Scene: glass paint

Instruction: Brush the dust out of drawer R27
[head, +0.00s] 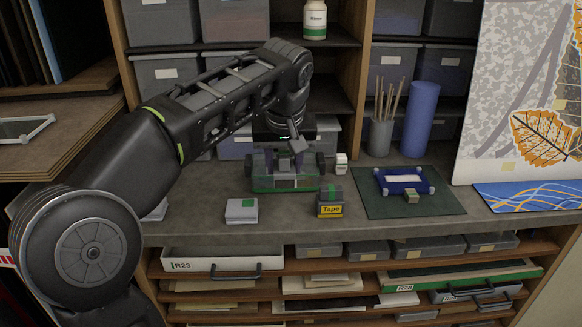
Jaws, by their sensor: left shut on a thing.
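My left gripper (284,150) reaches down over the bench top, at a grey and green caddy-like holder (285,184). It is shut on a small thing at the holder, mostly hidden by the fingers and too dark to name. No brush can be made out clearly. Below the bench are shallow drawers. The white one labelled R23 (205,266) is at the left, and a green-fronted one (450,275) with a label that looks like R28 is at the right. I cannot read R27 on any drawer, and no dust is visible. My right gripper is not in view.
A cup of sticks (381,137) and a blue roll (420,120) stand behind.

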